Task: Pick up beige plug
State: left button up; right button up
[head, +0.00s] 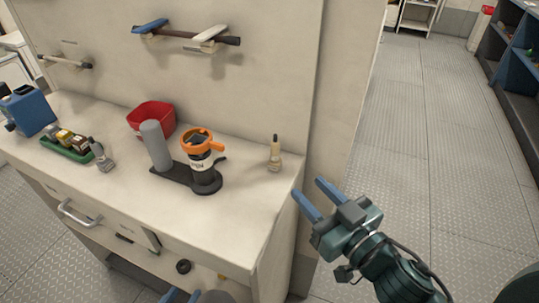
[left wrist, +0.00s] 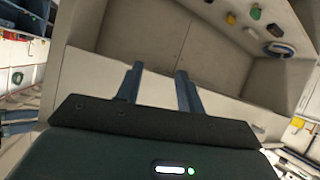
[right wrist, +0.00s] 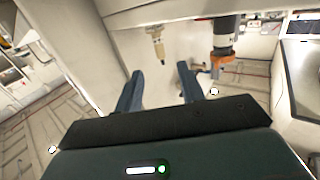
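The beige plug (head: 275,157) stands upright near the right end of the counter, with a dark tip on top. It also shows in the right wrist view (right wrist: 157,45), just beyond the fingers. My right gripper (head: 313,194) is open and empty, off the counter's right edge, apart from the plug and to its right. My left gripper (head: 183,297) shows only at the bottom edge of the head view, below the counter front. In the left wrist view its fingers (left wrist: 159,88) are apart with nothing between them.
A grey cylinder (head: 156,146) and a black-and-orange device (head: 203,160) stand on a dark base left of the plug. A red bowl (head: 152,117), a green tray (head: 68,150) and a blue container (head: 28,110) are further left. Bare counter surrounds the plug. The wall rises behind.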

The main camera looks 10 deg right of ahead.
aim_at(278, 152)
jog(key=x, duration=0.2)
jog(key=p+x, duration=0.1)
jog(key=x, duration=0.3)
jog(key=shift+w+a+r+p, duration=0.2)
jog(key=shift+w+r+p, duration=0.1)
jog(key=shift+w, duration=0.05)
jog(key=shift+w+a, duration=0.25)
jog(key=shift+w, duration=0.3)
jog(key=shift+w+a, duration=0.15)
jog(key=shift+w, duration=0.4)
jog(key=x, duration=0.1)
jog(key=p+x, duration=0.1)
jog(key=x, duration=0.1)
jog(key=shift+w+r, duration=0.1)
jog(key=shift+w, duration=0.2)
jog(key=shift+w+a, duration=0.1)
jog(key=shift+w, duration=0.25)
pick_arm(q)
jog(key=shift+s+a+r+m, duration=0.15)
jog(key=shift+r+m, duration=0.15)
jog(key=shift+r, duration=0.4)
pick_arm(e)
grip_shut()
